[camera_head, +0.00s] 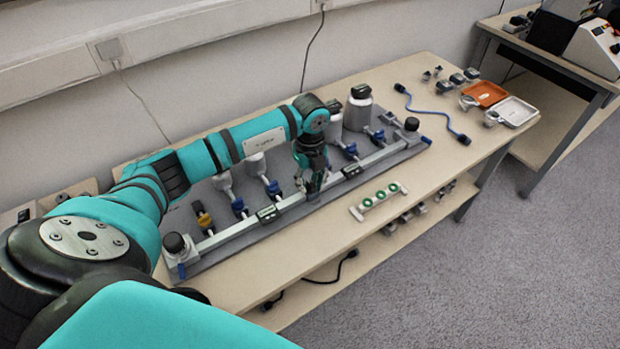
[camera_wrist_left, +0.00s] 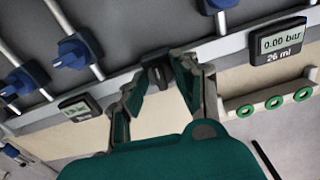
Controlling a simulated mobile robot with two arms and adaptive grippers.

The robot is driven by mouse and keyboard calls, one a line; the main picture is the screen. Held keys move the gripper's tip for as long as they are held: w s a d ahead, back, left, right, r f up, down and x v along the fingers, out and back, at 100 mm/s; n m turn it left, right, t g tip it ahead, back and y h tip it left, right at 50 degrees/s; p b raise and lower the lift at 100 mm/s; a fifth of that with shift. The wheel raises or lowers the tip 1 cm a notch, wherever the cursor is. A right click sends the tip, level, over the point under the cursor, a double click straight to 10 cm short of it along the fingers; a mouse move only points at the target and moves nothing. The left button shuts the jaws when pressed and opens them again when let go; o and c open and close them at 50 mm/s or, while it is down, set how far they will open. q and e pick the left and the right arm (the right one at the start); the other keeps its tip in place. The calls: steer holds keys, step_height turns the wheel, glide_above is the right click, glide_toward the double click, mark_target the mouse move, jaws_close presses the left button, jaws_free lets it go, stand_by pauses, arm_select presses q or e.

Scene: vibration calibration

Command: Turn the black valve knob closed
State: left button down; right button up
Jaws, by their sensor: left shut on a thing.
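The black valve knob (camera_wrist_left: 157,73) shows in the left wrist view, on the light rail (camera_wrist_left: 232,45) of the test rig. It sits between the fingertips of my left gripper (camera_wrist_left: 162,76), which is shut on it. In the head view my left gripper (camera_head: 314,188) points down at the middle of the rail, and its fingers hide the knob. The knob's exact angle cannot be told. My right gripper is not in view.
Blue valves (camera_wrist_left: 75,52) stand behind the rail. Gauges flank the knob; the right one (camera_wrist_left: 280,40) reads 0.00 bar, 26 ml. A holder with green rings (camera_head: 379,201) lies in front. An orange tray (camera_head: 484,93) and blue cable (camera_head: 437,113) lie to the right.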

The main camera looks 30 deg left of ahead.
mark_target(310, 183)
arm_select(q)
steer(key=shift+n, duration=0.6)
steer(key=shift+w, duration=0.1)
steer(key=c, duration=1)
jaws_free()
steer(key=shift+r, duration=0.15)
step_height(310, 183, up, 12)
steer(key=shift+f, duration=0.1)
steer(key=shift+f, duration=0.1)
